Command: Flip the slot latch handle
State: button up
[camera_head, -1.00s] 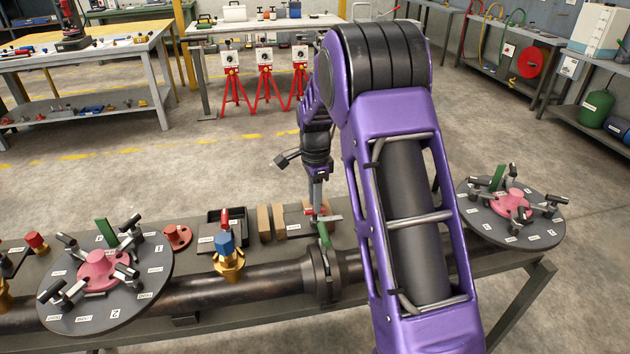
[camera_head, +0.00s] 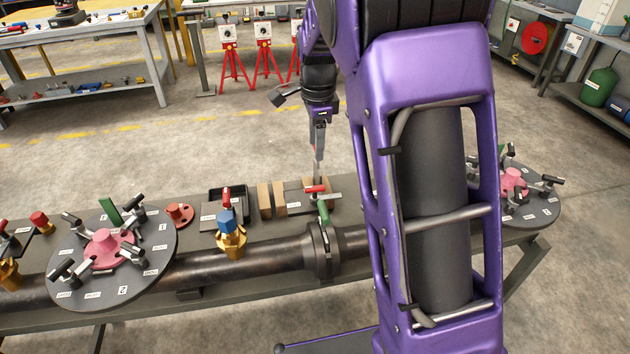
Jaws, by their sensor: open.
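A red-tipped handle with a grey bar (camera_head: 316,189) sits above the pipe near the middle of the bench. A green handle (camera_head: 323,212) stands on the pipe's dark middle flange (camera_head: 322,250). Several black-tipped levers ring the pink hub (camera_head: 103,248) of the left disc, which also bears a green upright handle (camera_head: 109,210). I cannot read which handle is the slot latch. My gripper (camera_head: 318,178) points down just behind the red-tipped handle. It is open and looks empty; its fingers are small and seen edge-on, so contact is unclear.
A labelled disc (camera_head: 160,262) is at the left and another (camera_head: 540,212) at the right, partly behind my arm. A brass fitting with a blue cap (camera_head: 227,222) stands left of the flange. Brown blocks (camera_head: 264,198) lie behind the pipe. My purple arm hides the pipe's right part.

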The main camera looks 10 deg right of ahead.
aim_at(315, 187)
jog(key=shift+m+t, duration=0.3)
jog(key=f, duration=0.4)
jog(key=w+f+b, duration=0.1)
jog(key=f, duration=0.4)
jog(key=w+f, duration=0.1)
jog(key=f, duration=0.4)
jog(key=shift+b, duration=0.4)
grip_shut()
dwell(0.7)
